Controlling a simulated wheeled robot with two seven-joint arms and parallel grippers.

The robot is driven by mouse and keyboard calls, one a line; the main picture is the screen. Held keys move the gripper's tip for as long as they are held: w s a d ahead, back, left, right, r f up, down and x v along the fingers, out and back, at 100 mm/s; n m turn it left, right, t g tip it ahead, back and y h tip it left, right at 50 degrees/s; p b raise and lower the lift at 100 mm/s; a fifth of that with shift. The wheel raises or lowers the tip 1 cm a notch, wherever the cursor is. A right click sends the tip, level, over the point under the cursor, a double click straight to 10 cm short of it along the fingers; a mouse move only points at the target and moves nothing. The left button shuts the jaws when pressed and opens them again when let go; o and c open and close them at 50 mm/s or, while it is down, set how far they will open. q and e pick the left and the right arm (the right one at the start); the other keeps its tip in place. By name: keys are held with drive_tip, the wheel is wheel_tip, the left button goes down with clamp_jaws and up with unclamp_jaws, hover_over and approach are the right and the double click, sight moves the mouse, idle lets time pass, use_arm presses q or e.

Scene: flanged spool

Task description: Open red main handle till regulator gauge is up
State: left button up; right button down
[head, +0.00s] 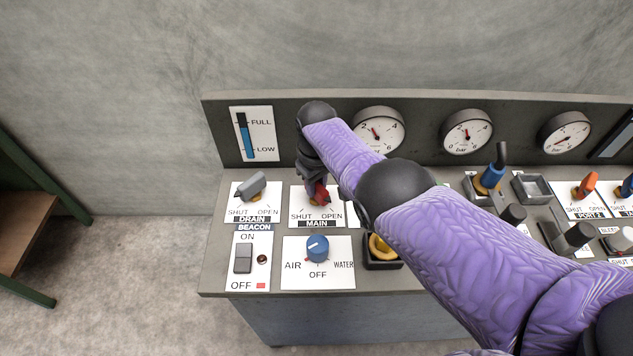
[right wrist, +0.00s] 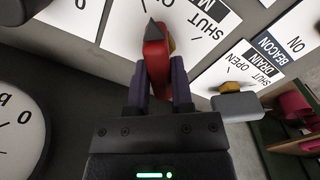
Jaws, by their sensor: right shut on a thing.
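The red MAIN handle (head: 321,193) stands on its white SHUT/OPEN plate at the left of the panel. My right gripper (head: 316,181) is over it, reaching from above. In the right wrist view the two fingers (right wrist: 160,88) are closed around the red handle (right wrist: 156,55), whose dark tip sticks out beyond them. My gripper hides part of the plate, so the exact handle angle is hard to read. The leftmost round gauge (head: 378,130) has its needle up and left, near 2. Which dial is the regulator gauge cannot be read. My left gripper is not in view.
The grey DRAIN handle (head: 252,186) is close left of MAIN. Below are the BEACON switch (head: 243,258), the blue AIR/WATER knob (head: 317,248) and a yellow knob (head: 380,246). Two more gauges (head: 467,131) (head: 566,131) line the back. More handles crowd the right side.

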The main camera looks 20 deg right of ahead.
sight(317, 184)
drive_tip(key=shift+n, duration=0.6)
drive_tip(key=c, duration=0.5)
unclamp_jaws()
wheel_tip(317, 184, up, 10)
drive_tip(key=p, duration=0.7)
drive_tip(key=shift+f, duration=0.1)
